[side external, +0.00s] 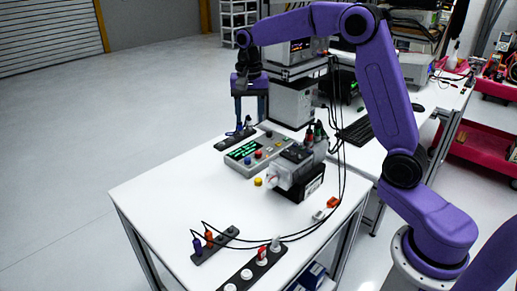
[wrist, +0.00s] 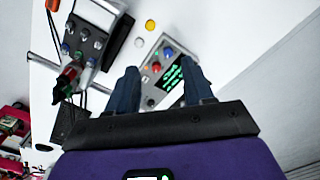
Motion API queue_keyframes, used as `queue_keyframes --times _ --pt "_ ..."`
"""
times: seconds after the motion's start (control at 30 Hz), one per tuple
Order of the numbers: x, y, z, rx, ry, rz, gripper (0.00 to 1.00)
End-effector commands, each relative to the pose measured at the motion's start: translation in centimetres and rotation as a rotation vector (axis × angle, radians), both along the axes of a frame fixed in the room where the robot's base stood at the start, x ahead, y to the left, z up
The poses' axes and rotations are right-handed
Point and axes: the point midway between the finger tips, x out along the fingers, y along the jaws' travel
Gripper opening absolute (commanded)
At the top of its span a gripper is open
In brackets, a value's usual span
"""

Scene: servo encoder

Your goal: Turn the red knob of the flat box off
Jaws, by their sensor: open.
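The flat grey box (side external: 262,150) lies on the white table, with a green-lit display on its top. Its red knob (side external: 258,155) sits near the front edge, beside a blue knob (side external: 247,160). In the wrist view the box (wrist: 150,80) shows between and beyond the fingers, with the red knob (wrist: 168,52) and blue knob (wrist: 156,66) visible. My gripper (side external: 250,120) is open, pointing down, above the table near the box's far left end, apart from the red knob. In the wrist view my gripper (wrist: 159,66) has its fingers spread with nothing held. The fingers partly cover the box.
A grey motor-like unit (side external: 295,172) stands right of the box, with a yellow button (side external: 258,182) in front. A black strip (side external: 232,141) lies behind the box. Power strips (side external: 214,243) and cables occupy the front. The table's left part is clear.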

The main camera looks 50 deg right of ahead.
Motion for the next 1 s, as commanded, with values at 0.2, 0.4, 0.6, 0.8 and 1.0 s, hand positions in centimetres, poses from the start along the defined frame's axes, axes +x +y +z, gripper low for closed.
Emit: queue_keyframes --times 0.2,0.4,0.6,0.8,1.0 --pt "3.9 -5.9 -0.6 -0.001 0.005 -0.317 0.52" --pt "5.0 -8.6 -0.9 0.0 0.005 -0.451 0.52" --pt "5.1 -9.0 -2.0 0.0 0.009 -0.468 0.52" --pt "5.0 -9.0 -5.4 0.0 0.012 -0.467 0.52" --pt "5.0 -9.0 -9.1 0.0 0.01 -0.466 0.52"
